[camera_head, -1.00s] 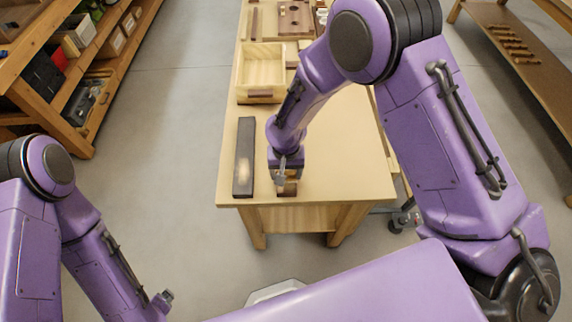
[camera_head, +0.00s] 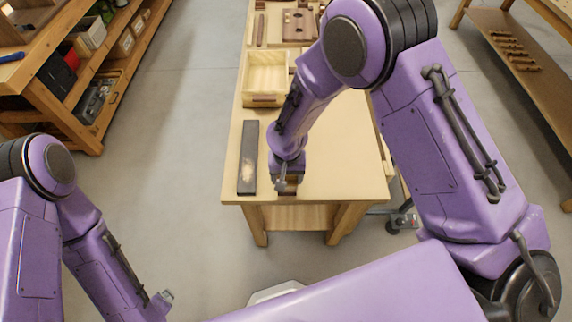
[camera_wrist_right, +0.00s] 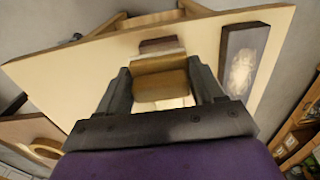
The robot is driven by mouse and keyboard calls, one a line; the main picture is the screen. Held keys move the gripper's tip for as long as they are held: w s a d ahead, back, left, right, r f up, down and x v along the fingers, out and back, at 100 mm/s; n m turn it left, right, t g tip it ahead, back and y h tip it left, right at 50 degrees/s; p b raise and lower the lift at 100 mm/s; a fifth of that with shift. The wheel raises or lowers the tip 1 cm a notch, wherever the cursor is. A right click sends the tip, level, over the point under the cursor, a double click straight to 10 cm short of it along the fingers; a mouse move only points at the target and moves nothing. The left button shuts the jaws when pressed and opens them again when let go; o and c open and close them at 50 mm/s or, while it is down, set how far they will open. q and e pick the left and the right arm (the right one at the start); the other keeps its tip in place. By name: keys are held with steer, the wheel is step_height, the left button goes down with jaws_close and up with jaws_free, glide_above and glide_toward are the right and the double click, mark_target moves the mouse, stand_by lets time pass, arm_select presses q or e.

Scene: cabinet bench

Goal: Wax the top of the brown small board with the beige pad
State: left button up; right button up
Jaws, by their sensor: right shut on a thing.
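My right gripper (camera_head: 287,186) is low over the near end of the bench. In the right wrist view its fingers (camera_wrist_right: 162,88) are shut on the tan-beige pad (camera_wrist_right: 160,86). A small brown board (camera_wrist_right: 158,45) lies just beyond the pad in that view; whether the pad touches it I cannot tell. In the head view the brown board (camera_head: 291,190) is mostly hidden by the gripper.
A long dark slab (camera_head: 248,145) with a pale patch on top lies left of the gripper; it also shows in the wrist view (camera_wrist_right: 233,40). An open wooden box (camera_head: 266,100) stands farther back on the bench (camera_head: 345,165). Bench space right of the gripper is clear.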

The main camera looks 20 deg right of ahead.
steer(key=shift+r+p, duration=0.7)
steer(key=shift+r, duration=1.05)
